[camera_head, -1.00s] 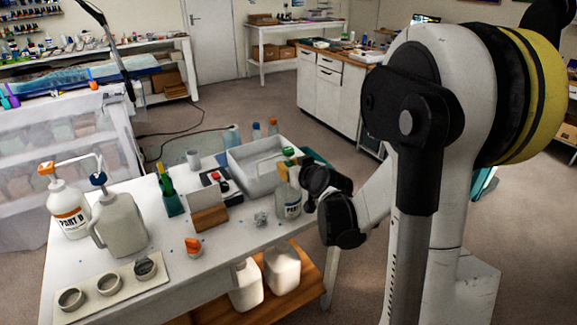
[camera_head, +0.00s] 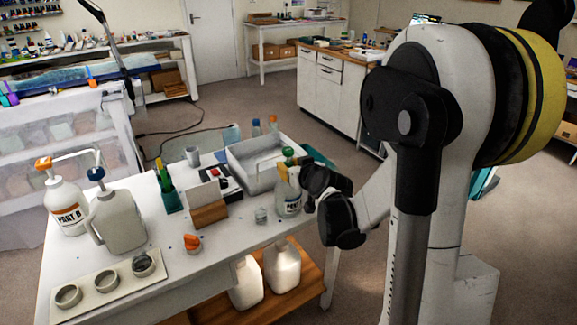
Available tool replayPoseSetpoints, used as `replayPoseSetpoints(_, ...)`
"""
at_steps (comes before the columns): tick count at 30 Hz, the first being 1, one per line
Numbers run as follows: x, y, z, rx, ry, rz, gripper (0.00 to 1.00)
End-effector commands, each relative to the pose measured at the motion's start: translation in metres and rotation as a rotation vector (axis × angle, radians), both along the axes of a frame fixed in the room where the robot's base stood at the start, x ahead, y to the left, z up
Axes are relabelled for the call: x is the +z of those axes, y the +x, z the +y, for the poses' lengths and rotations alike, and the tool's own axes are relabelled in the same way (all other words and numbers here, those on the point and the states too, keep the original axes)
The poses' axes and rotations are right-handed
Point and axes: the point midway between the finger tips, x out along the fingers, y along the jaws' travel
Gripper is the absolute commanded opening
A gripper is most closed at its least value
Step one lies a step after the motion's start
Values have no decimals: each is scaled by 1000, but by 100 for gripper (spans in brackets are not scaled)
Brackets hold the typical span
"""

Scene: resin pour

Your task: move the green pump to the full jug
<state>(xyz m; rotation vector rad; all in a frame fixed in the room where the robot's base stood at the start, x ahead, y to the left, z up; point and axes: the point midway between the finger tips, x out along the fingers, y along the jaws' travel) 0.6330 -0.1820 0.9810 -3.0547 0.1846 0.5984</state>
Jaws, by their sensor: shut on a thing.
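The green pump (camera_head: 288,152) shows its green head above a pale jug with a dark "PART" label (camera_head: 288,203) at the right end of the white table. My gripper (camera_head: 301,177) comes in from the right beside the pump and is shut on it. Its fingertips are small and partly hidden by my wrist. I cannot tell whether the pump's stem is still inside the jug. Two white jugs (camera_head: 247,284) (camera_head: 283,266) stand on the wooden lower shelf; which jug is full I cannot tell.
A "PART B" jug with an orange pump (camera_head: 66,208) and a greyish jug with a blue pump (camera_head: 119,222) stand at the left. A grey tray (camera_head: 240,152), a wooden block (camera_head: 209,214), an orange-topped item (camera_head: 193,243) and a small clear cup (camera_head: 261,215) are nearby. Cups sit on a board (camera_head: 103,291).

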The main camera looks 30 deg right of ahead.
Motion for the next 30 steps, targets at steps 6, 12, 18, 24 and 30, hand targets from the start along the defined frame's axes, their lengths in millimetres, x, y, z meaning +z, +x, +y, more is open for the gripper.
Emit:
replayPoseSetpoints(6, -1, 0, 0, 0, 0, 0, 0)
replayPoseSetpoints(12, -1, 0, 0, 0, 0, 0, 0)
replayPoseSetpoints(18, -5, 0, 0, 0, 0, 0, 0)
replayPoseSetpoints(24, -10, 0, 0, 0, 0, 0, 0)
replayPoseSetpoints(30, -10, 0, 0, 0, 0, 0, 0)
